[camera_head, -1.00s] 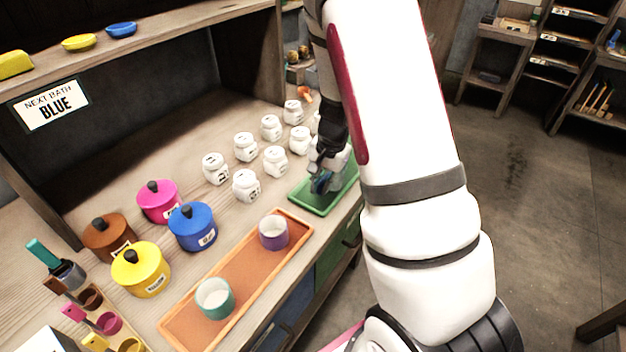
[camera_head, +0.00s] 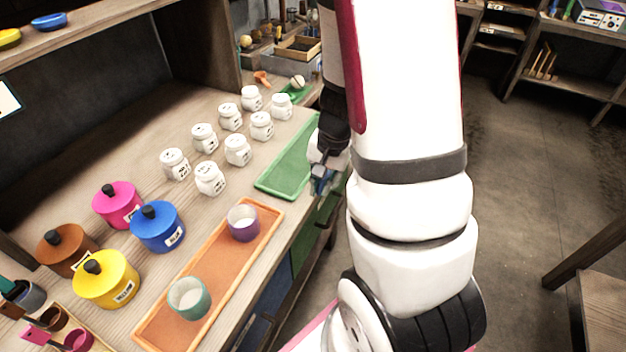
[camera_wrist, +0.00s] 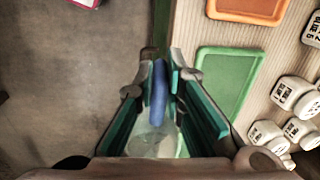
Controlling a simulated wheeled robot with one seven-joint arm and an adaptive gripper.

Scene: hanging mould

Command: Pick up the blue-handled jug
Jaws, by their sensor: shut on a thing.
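The jug has a blue handle (camera_wrist: 158,95) and a pale, see-through body (camera_wrist: 150,140). My gripper (camera_wrist: 160,80) is shut on the handle, which stands between its two fingers in the wrist view. In the head view the blue handle (camera_head: 321,184) shows small below my wrist, just right of the green tray (camera_head: 285,172). The jug is held off the tray, over the counter's front edge. My arm and gripper hide much of the jug in the head view.
An orange tray (camera_head: 163,318) holds a purple cup (camera_head: 243,224) and a teal cup (camera_head: 189,299). Several white labelled jars stand behind the green tray. Coloured lidded pots, including a blue one (camera_head: 157,228), stand at left. The floor right of the counter is open.

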